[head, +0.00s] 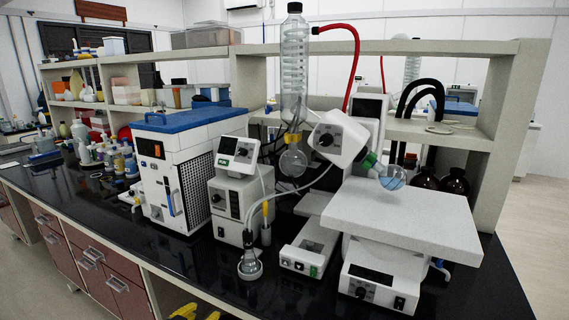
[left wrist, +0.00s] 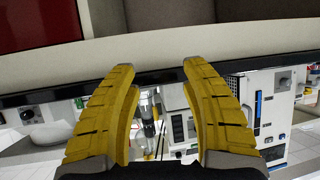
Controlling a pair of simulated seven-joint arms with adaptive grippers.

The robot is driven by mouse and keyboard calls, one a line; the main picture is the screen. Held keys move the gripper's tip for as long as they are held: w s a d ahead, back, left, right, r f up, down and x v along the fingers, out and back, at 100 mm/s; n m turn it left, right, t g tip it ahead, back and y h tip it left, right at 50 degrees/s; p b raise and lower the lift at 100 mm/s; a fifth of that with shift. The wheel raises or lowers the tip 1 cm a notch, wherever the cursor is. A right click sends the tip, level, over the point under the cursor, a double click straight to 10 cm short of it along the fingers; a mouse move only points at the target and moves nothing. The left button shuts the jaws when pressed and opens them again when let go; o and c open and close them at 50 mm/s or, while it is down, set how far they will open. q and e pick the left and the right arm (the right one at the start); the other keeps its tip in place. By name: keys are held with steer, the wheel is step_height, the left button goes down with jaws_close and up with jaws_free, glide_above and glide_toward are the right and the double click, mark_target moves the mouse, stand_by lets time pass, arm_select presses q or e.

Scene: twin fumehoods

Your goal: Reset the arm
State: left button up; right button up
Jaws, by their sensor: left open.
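My left gripper (left wrist: 158,67) shows in the left wrist view with its two ribbed yellow fingers spread apart and nothing between them. In the head view, only the yellow fingertips of my left gripper (head: 197,313) show at the bottom edge, low in front of the bench; the rest of that arm is out of frame. The left wrist view is upside down, with the bench front (left wrist: 150,50) across the top and the equipment below it. My right gripper is in neither view.
A black bench top (head: 100,208) carries a blue-topped chiller (head: 185,165), a white pump unit (head: 236,195), a small flask (head: 250,266), a rotary evaporator (head: 340,138) and its white platform (head: 400,215). Shelves stand behind. Drawers (head: 90,255) line the bench front. The floor (head: 30,262) in front is clear.

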arm_select(q)
steer(key=s+a+f+m+g+y, duration=0.1)
steer(key=s+a+f+g+y, duration=0.15)
steer(key=s, duration=0.75)
steer(key=s+a+f+m+g+y, duration=0.1)
steer(key=s+a+f+y, duration=0.2)
steer(key=s, duration=0.7)
steer(key=s+a+f+m+g+y, duration=0.1)
steer(key=s+a+f+g+y, duration=0.15)
steer(key=s, duration=0.75)
steer(key=s+d+f+g+h, duration=0.1)
steer(key=d+f, duration=0.1)
steer(key=f, duration=0.9)
steer(key=s+d+f+h, duration=0.1)
steer(key=s+d+f, duration=0.1)
steer(key=f, duration=1)
steer(key=s+d+f+g+h, duration=0.1)
steer(key=d+f, duration=0.1)
steer(key=f, duration=0.9)
steer(key=s+f+n+g+h, duration=0.1)
steer(key=s+f+n+g, duration=0.1)
steer(key=s+f, duration=1.6)
steer(key=s+n, duration=0.1)
steer(key=s, duration=0.1)
steer(key=shift+s+a+f+g+h, duration=0.3)
steer(key=shift+f+g, duration=0.05)
steer(key=shift+g, duration=0.05)
